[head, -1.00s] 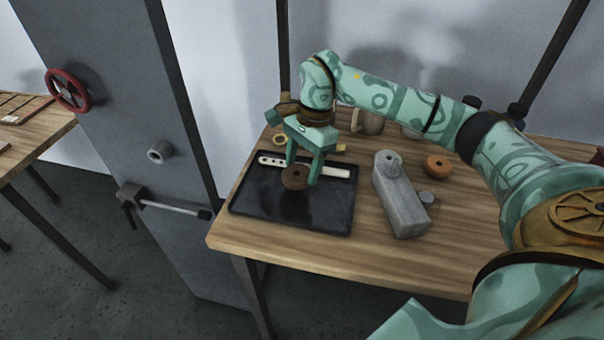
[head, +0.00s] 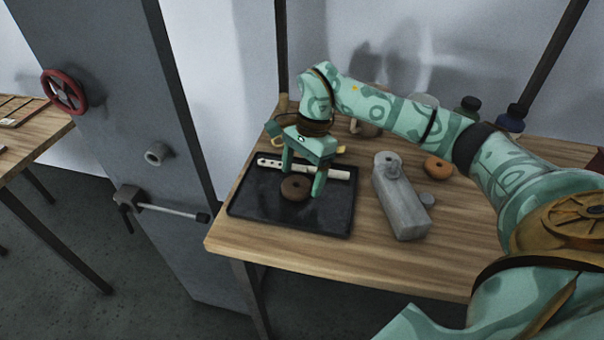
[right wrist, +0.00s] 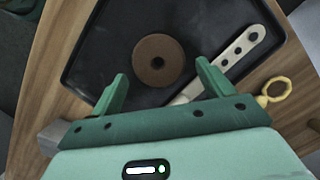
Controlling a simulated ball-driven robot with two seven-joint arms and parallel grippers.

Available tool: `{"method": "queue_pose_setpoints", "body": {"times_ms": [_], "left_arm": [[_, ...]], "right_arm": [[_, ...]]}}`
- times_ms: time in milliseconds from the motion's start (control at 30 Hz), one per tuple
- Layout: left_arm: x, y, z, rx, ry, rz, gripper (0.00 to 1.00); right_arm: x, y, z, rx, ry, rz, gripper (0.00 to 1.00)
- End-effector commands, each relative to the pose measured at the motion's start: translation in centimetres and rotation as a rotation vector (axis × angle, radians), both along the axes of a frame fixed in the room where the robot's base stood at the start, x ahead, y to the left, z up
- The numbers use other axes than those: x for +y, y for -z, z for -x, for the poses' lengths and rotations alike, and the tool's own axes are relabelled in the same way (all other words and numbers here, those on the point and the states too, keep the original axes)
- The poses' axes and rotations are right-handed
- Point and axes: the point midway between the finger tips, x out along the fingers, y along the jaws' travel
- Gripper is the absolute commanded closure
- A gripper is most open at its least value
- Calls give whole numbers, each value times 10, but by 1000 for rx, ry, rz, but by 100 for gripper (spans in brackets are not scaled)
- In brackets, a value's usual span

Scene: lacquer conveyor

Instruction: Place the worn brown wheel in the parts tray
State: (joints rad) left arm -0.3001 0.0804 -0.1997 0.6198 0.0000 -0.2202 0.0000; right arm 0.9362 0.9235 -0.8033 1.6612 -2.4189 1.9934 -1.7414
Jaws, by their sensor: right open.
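The worn brown wheel (head: 296,187) lies flat in the black parts tray (head: 250,205), near its middle. In the right wrist view the wheel (right wrist: 158,60) lies beyond my fingertips, with its centre hole showing and the tray floor (right wrist: 105,40) around it. My right gripper (head: 302,180) is over the tray with its fingers apart and empty. In the right wrist view its two fingers (right wrist: 160,78) stand wide, the wheel clear of both. My left gripper does not show in either view.
A pale slotted bar (head: 330,172) lies in the tray beside the wheel. A grey block-shaped part (head: 400,198) and an orange ring (head: 437,167) are on the wooden table to the right. Bottles stand at the back right. The table front (head: 400,265) is clear.

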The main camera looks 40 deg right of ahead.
Motion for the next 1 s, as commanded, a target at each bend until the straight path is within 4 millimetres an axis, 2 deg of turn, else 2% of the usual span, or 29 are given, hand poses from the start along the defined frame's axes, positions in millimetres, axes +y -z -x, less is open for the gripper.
{"method": "queue_pose_setpoints", "body": {"times_ms": [300,500,633,900,1000], "left_arm": [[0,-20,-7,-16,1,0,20],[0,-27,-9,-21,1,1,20],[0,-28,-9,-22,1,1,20],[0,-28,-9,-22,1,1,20],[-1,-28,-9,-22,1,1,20]], "right_arm": [[-18,-76,-3,-9,2,1,20],[-26,-105,-4,-5,1,1,20],[-27,-112,-4,-3,1,0,20],[-28,-111,-4,-2,0,-1,20],[-17,-106,-4,-11,-13,-25,20]]}}
